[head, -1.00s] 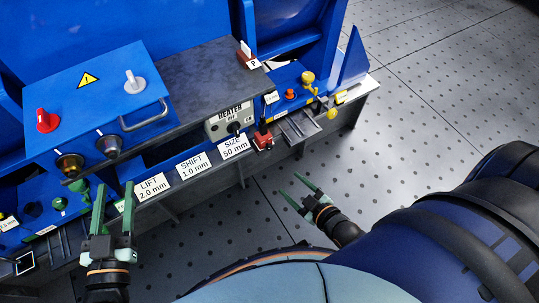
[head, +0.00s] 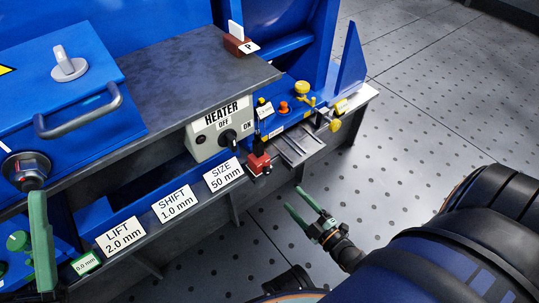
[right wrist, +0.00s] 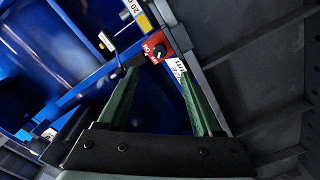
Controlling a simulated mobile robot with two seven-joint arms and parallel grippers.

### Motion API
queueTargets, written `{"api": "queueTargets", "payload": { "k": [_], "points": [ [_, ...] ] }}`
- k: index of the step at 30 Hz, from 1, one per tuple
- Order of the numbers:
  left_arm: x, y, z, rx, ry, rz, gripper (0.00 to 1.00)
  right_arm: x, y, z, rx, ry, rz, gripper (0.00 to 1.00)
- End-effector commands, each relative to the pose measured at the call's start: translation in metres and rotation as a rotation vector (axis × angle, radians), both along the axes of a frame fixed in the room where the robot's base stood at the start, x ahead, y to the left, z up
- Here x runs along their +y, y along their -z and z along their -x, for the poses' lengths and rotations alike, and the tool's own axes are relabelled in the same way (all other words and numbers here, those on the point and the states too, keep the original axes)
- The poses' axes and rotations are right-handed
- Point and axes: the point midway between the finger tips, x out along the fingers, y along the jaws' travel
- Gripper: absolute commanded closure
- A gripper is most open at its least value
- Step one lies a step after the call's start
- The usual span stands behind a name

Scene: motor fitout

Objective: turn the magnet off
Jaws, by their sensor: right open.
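The magnet is a small red block (head: 258,164) with a black post above it, on the grey ledge right of the SIZE label. In the right wrist view the red block (right wrist: 150,43) shows a black knob and white lettering, of which "ON" seems readable. My right gripper (head: 294,198) is open and empty, below and to the right of the magnet, apart from it. In the right wrist view the block lies beyond the gap between its fingertips. My left gripper shows only as one green finger (head: 41,240) at the left edge; its other finger cannot be made out.
A heater box (head: 219,132) with a black knob stands left of the magnet. Yellow knobs (head: 302,88) and an orange button (head: 283,107) are to the right. A grey slotted plate (head: 300,148) juts out beside the magnet.

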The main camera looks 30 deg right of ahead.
Motion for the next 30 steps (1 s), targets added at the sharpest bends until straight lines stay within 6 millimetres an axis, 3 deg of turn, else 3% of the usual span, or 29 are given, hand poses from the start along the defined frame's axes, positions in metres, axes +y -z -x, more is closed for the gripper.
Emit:
{"api": "queueTargets", "payload": {
  "k": [15,21,30],
  "points": [
    [-0.004,0.035,-0.002,0.012,-0.012,-0.025,0.5,0.008,0.001,-0.097,-0.002,-0.001,-0.002,0.33],
    [-0.005,0.04,-0.002,0.014,-0.014,-0.032,0.5,0.009,0.0,-0.113,0.002,0.0,-0.001,0.33],
    [-0.005,0.04,-0.002,0.015,-0.014,-0.033,0.5,0.01,-0.001,-0.116,0.002,0.0,-0.002,0.33]
  ]
}}
